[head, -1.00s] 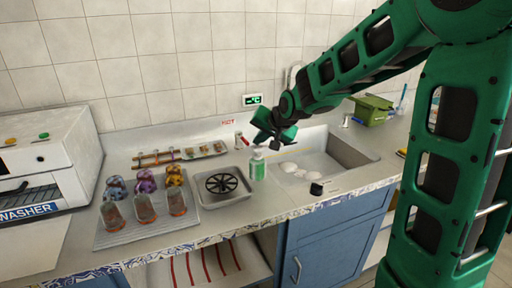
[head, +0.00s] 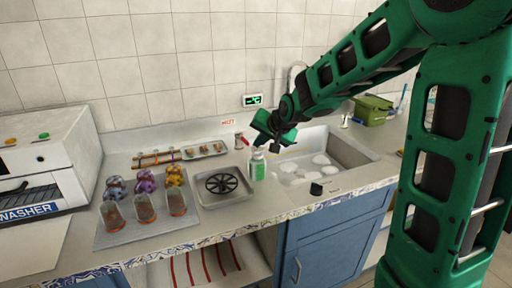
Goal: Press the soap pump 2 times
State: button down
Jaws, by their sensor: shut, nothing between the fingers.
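The soap pump (head: 257,168) is a small bottle with a green label and a pale top. It stands upright on the counter between the metal tray and the sink. My gripper (head: 272,146) is shut and empty, just above and slightly right of the bottle's top. The fingertips are very close to the pump head. I cannot tell whether they touch it, and the gripper partly hides the area behind.
The sink (head: 345,152) with several white plates (head: 321,160) lies to the right. A square metal tray (head: 222,201) with a black wheel-like piece is to the left. Several glasses (head: 145,208) stand farther left. A black knob-like object (head: 316,189) sits by the sink's front edge.

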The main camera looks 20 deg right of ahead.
jog(key=shift+r, duration=1.2)
jog(key=shift+r, duration=0.1)
notch_tip(320, 180, up, 5)
jog(key=shift+f, duration=0.1)
dwell(0.8)
